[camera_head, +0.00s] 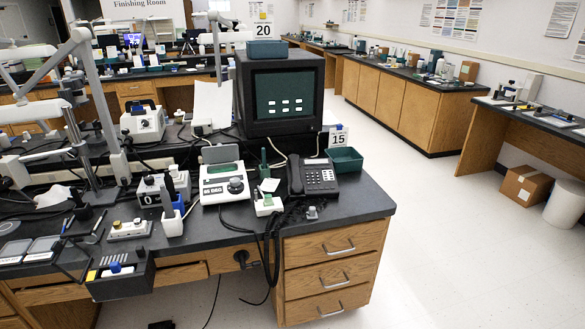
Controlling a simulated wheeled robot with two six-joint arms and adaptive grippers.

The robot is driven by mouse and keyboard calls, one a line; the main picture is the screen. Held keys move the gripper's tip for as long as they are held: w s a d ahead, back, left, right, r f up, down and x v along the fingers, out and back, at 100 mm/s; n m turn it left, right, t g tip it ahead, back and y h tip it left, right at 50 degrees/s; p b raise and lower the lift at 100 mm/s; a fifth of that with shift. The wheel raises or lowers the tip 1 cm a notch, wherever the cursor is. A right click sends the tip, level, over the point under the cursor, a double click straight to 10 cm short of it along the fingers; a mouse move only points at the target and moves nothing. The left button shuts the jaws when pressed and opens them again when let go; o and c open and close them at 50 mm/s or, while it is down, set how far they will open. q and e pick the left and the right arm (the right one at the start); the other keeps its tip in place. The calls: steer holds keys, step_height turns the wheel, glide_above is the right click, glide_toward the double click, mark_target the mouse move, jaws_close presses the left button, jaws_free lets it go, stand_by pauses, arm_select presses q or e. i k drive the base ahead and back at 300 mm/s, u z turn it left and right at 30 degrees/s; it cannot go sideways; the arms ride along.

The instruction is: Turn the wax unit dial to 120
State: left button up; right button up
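A white bench unit (224,183) stands on the dark worktop, left of the telephone. It has a grey-green screen (220,168) on top and a round dark dial (236,185) on its front. It looks like the wax unit, but no label is readable. The dial's setting is too small to read. A white stand (268,205) with a green-handled tool is just right of it. Neither of my grippers shows in the head view, and nothing touches the dial.
A black telephone (313,177), a green bin (345,159) and a large boxy monitor (280,94) stand right of and behind the unit. Dark cables hang over the worktop's front edge. Lamp arms (88,95) crowd the left.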

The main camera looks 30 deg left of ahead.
mark_target(235, 182)
steer(key=z, duration=0.3)
steer(key=i, duration=1.3)
steer(key=u, duration=0.75)
steer(key=i, duration=0.7)
steer(key=u, duration=0.85)
